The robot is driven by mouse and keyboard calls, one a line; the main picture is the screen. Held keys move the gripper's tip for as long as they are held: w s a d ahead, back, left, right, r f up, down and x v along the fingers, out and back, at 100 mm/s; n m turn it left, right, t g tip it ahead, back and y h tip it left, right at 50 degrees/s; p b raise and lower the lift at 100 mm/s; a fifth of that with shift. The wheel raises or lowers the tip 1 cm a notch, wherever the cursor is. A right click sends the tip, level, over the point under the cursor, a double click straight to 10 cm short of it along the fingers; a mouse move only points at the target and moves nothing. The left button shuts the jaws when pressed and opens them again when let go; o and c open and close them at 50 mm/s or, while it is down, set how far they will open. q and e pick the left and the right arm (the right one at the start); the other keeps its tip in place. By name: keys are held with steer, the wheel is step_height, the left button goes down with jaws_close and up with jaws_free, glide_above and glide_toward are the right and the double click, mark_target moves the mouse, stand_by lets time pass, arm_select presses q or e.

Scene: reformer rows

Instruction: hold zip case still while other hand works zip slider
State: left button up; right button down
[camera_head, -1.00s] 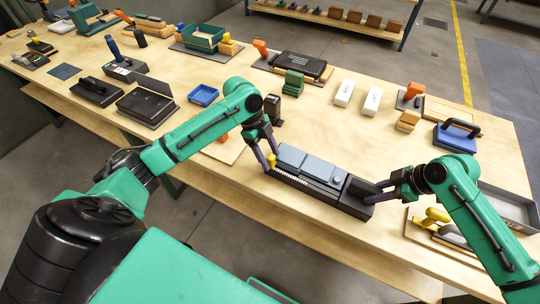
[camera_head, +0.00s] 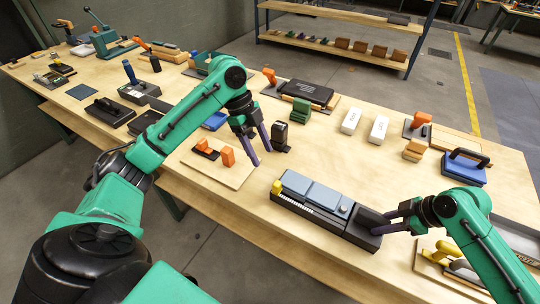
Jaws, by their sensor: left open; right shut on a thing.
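The zip case appears to be the long black case (camera_head: 322,224) with blue-grey panels (camera_head: 325,198) on top, lying near the table's front edge. A small yellow piece, perhaps the zip slider (camera_head: 277,187), is at its left end, beside a pale toothed strip. My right gripper (camera_head: 382,222) is shut on the right end of the zip case; its fingers partly hide that end. My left gripper (camera_head: 262,157) is open and empty, above the table, up and left of the yellow piece and apart from the case.
A board with orange blocks (camera_head: 228,156) lies left of the case, below my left gripper. A black upright device (camera_head: 280,137) stands just behind that gripper. White boxes (camera_head: 379,129) and a blue-based tool (camera_head: 465,168) are further back. A board with yellow items (camera_head: 437,252) lies near my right arm.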

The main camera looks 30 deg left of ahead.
steer(key=shift+s+d+f, duration=0.15)
steer(key=shift+s+f, duration=0.05)
steer(key=shift+f, duration=0.15)
steer(key=shift+p, duration=0.35)
steer(key=shift+w, duration=0.1)
stand_by(0.4)
steer(key=shift+d+m+p, duration=0.1)
steer(key=shift+m+p, duration=0.2)
